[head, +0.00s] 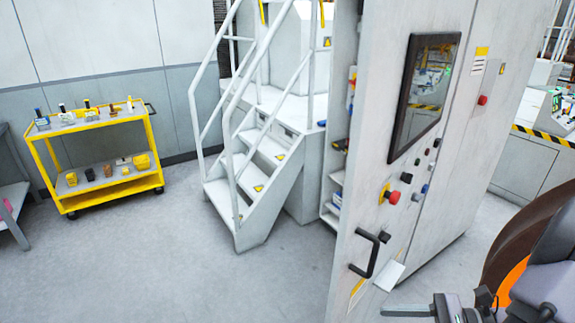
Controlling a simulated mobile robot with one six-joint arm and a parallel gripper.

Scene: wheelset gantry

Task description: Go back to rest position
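My gripper (408,310) shows in part at the bottom right of the head view, with a grey finger-like piece pointing left from a dark body. It is low and in front of the grey cabinet door (385,125), below and right of its black handle (370,253). A gap shows between it and the handle. Most of my gripper is cut off by the lower edge, so its opening and anything in it are hidden. The door stands open, with shelves (338,160) showing behind its left edge.
White stairs with railings (262,160) stand left of the door. A yellow cart (105,190) with tools and small parts stands by the left wall. A brown and orange wheel (515,245) is close at the right. Grey floor (190,270) is clear at the lower left.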

